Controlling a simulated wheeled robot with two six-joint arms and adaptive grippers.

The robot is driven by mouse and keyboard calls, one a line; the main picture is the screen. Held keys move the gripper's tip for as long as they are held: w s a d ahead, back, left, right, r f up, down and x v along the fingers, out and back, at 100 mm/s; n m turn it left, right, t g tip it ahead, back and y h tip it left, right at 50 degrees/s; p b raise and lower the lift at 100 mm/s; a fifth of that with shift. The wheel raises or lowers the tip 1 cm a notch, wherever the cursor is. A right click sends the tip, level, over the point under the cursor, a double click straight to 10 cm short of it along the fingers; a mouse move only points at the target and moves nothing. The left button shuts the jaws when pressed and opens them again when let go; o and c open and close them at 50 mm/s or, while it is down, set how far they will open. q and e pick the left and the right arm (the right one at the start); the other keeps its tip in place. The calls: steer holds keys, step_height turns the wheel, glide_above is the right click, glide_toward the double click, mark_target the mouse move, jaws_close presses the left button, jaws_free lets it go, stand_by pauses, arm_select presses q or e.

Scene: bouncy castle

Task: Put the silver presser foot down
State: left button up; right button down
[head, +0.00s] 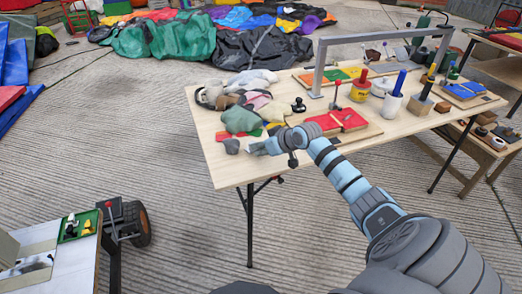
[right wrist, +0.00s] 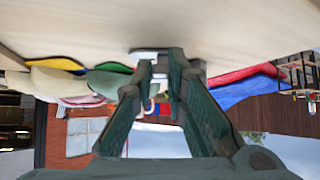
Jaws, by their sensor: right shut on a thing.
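My right gripper (head: 258,148) is at the front left part of the wooden table (head: 225,170), low over its top. In the right wrist view the right gripper (right wrist: 161,62) has its two dark green fingers close together, shut on a small silver-white piece (right wrist: 159,76), which I take for the silver presser foot. The pale table top fills the upper part of that view, close to the fingertips. I cannot tell whether the piece touches it. In the head view the piece is too small or hidden to make out. My left gripper is not in view.
A pile of cloth pieces (head: 240,120) lies just behind the gripper. A small grey lump (head: 231,146) sits left of the gripper.

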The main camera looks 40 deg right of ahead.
steer(key=c, duration=1.6)
jaws_free()
steer(key=shift+f, duration=0.1)
steer(key=shift+s+d+r+p, duration=0.1)
steer(key=shift+s+r+p, duration=0.05)
steer(key=shift+r+p, duration=0.2)
steer(key=p+v, duration=0.4)
steer(key=v, duration=0.7)
steer(key=shift+s+a+p, duration=0.15)
steer(key=shift+a+p, duration=0.05)
steer(key=shift+p, duration=0.1)
